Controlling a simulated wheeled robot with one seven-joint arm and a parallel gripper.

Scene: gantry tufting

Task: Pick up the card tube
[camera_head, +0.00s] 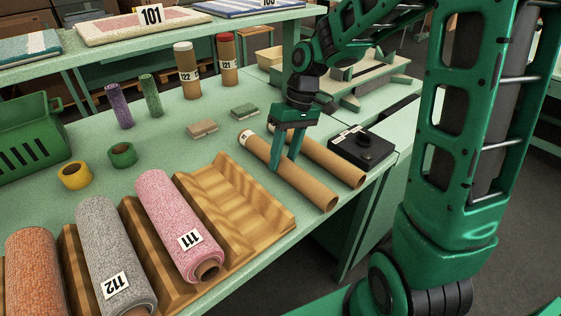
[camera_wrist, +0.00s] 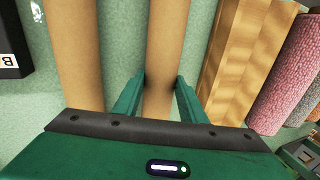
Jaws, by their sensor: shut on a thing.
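Two brown card tubes lie side by side on the green table: the nearer card tube (camera_head: 311,189) next to the wooden rack and the farther card tube (camera_head: 338,167) to its right. My gripper (camera_head: 284,165) points down over the nearer tube, with its fingers on either side of it. In the wrist view the gripper (camera_wrist: 160,85) is shut on that tube (camera_wrist: 166,35), and the other tube (camera_wrist: 78,55) lies apart to the left. The tube appears to rest on the table.
A wooden rack (camera_head: 268,217) holds carpet rolls, including a pink roll (camera_head: 168,215), with an empty groove near the tubes. A black box (camera_head: 362,148) stands right of the tubes. Upright labelled tubes (camera_head: 186,72) stand at the back. A green crate (camera_head: 32,135) is at left.

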